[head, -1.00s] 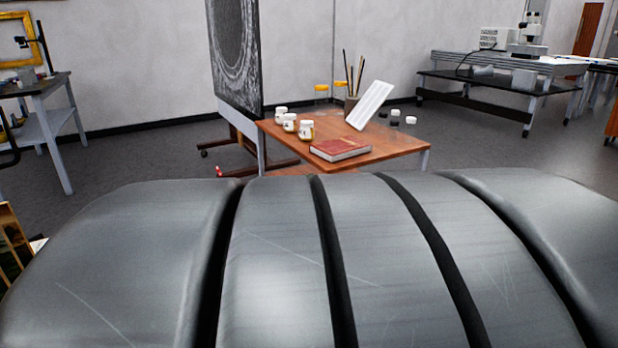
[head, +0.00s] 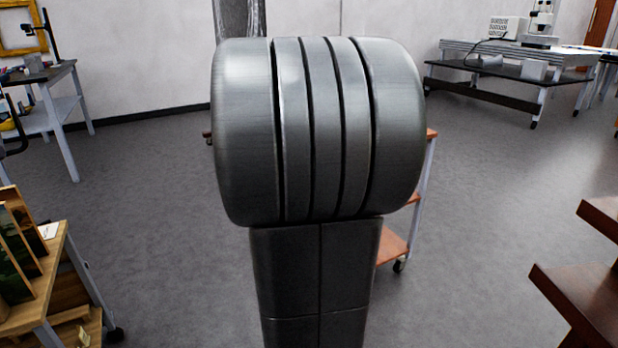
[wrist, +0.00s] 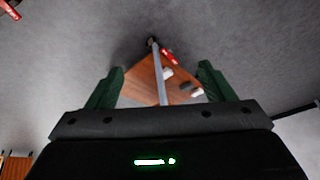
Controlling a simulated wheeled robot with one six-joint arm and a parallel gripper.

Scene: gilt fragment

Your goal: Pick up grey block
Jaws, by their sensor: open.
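In the head view a small grey block-like thing (head: 535,70) rests on the dark shelf of the far right bench, and a smaller grey one (head: 33,63) is on the left table. I cannot tell which is the grey block of the task. My gripper (wrist: 160,72) shows in the wrist view, its two green fingers apart with nothing held between them. Beyond the fingers is a wooden trolley table, some distance off. My own arm hides most of that table in the head view, so anything on its top is hidden there.
The brown trolley (head: 392,246) stands behind my arm. A wooden rack (head: 30,308) with pictures is at the lower left, and dark red-brown wooden steps or shelves (head: 580,295) are at the lower right. Grey floor (head: 480,180) is open between the trolley and the right bench (head: 470,84).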

